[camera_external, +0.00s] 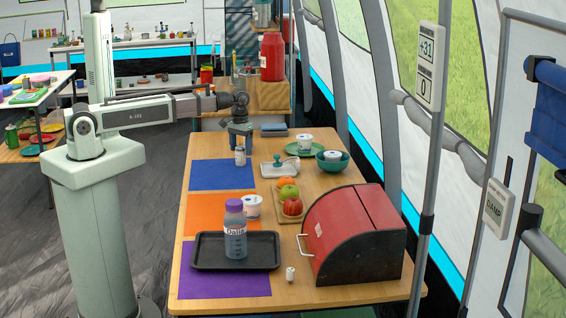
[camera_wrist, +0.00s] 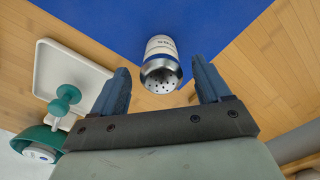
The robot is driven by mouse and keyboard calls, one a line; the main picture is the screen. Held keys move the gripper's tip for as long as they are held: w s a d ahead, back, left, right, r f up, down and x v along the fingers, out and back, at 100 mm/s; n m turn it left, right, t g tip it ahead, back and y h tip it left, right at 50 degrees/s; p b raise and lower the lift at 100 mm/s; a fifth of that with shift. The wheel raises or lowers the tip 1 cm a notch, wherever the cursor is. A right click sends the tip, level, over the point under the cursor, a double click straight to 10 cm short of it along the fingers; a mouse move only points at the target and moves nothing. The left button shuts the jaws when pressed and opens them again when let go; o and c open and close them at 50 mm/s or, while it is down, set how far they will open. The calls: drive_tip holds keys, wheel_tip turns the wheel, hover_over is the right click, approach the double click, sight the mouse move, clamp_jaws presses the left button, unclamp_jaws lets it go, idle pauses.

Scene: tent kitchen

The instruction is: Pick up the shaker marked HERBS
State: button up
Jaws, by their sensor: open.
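A small silver shaker (camera_external: 240,156) with a white label band stands at the right edge of the blue mat, below my gripper (camera_external: 240,137). My gripper (camera_wrist: 159,78) is open and empty. Its two blue fingers point down on either side of the shaker in that view, with gaps on both sides. I cannot tell whether the fingertips reach down past its top.
A white dish with a green-knobbed tool (camera_external: 279,166) and a green bowl (camera_external: 331,163) sit to the right. Nearer are fruit on a board (camera_external: 280,214), a red bread bin (camera_external: 343,243), and a dark tray (camera_external: 206,264) with a bottle labelled Dalia (camera_external: 235,237).

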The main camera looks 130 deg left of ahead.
sight(241, 156)
drive_tip(key=shift+s+f, duration=0.1)
drive_tip(key=shift+f, duration=2.1)
drive_tip(key=c, duration=1.2)
drive_tip(key=shift+r, duration=0.1)
